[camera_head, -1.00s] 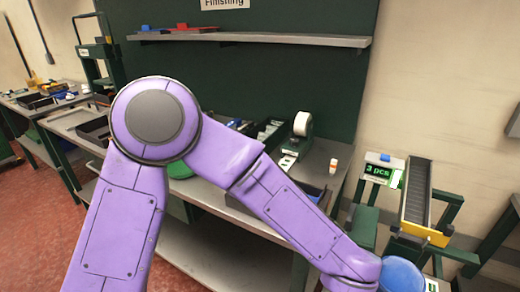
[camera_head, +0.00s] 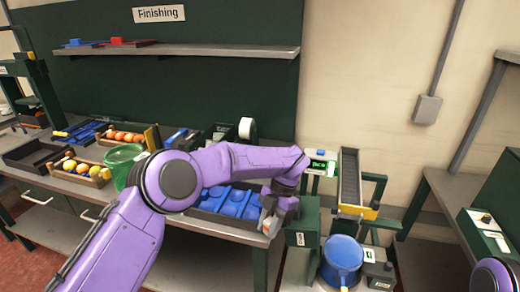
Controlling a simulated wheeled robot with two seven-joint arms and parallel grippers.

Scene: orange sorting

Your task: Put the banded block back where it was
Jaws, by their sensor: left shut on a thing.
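My left gripper (camera_head: 272,205) points down at the right end of the bench, beside the tray of blue parts. It is shut on a small pale piece with an orange-red part (camera_head: 267,226), which looks like the banded block. The fingers and my arm hide much of the piece. I cannot tell whether it touches the bench. My right gripper is out of view; only a purple part of my right arm shows at the lower right corner.
The tray with blue parts (camera_head: 226,224) lies just left of the gripper. A small chute (camera_head: 348,180), a counter display (camera_head: 319,165) and a blue pot (camera_head: 342,256) stand to the right.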

